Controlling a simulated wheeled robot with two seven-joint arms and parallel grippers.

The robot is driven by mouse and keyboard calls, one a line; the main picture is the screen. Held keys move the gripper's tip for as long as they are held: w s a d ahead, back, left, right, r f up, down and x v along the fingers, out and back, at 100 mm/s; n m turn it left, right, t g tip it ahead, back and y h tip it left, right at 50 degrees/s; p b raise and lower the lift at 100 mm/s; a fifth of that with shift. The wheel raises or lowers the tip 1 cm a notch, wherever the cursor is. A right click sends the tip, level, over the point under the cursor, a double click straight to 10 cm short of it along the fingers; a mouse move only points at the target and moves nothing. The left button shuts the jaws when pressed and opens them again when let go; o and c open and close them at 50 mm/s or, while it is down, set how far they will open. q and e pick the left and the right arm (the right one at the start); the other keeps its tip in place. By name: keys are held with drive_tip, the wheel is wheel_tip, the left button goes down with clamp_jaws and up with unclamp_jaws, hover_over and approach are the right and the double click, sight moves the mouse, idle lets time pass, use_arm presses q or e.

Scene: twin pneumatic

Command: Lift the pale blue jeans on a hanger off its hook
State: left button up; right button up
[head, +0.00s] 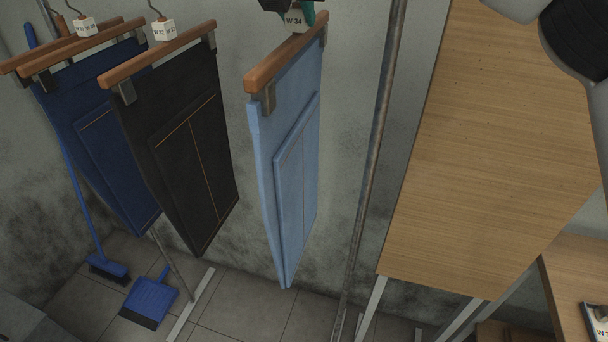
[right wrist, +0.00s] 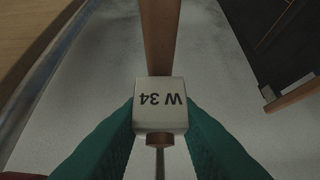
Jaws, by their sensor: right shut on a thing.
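The pale blue jeans (head: 285,165) hang upright from a wooden hanger (head: 290,55) with grey clips, at the upper middle of the head view. A white block marked W 34 (head: 293,19) sits above the hanger bar. My right gripper (head: 304,12) is at this block at the top edge. In the right wrist view its green fingers (right wrist: 160,125) are shut on the white block (right wrist: 160,95), one on each side, with the wooden bar (right wrist: 161,35) beyond it. The hook's top is cut off in the head view. My left gripper is not in view.
Black jeans (head: 190,150) and dark blue jeans (head: 75,95) hang to the left. A metal post (head: 372,160) stands close on the right, then a wooden board (head: 480,150). A blue broom (head: 108,270) and dustpan (head: 150,300) are below left.

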drive_tip(key=shift+s+a+b, duration=0.3)
drive_tip(key=shift+s+b, duration=0.3)
drive_tip(key=shift+s, duration=0.2)
drive_tip(key=shift+s+a+b, duration=0.25)
drive_tip(key=shift+s+b, duration=0.35)
drive_tip(key=shift+s, duration=0.15)
drive_tip(key=shift+s+a+b, duration=0.25)
drive_tip(key=shift+s+b, duration=0.2)
drive_tip(key=shift+s, duration=0.3)
drive_tip(key=shift+s+a+b, duration=0.2)
drive_tip(key=shift+s+b, duration=0.25)
drive_tip(key=shift+s, duration=0.25)
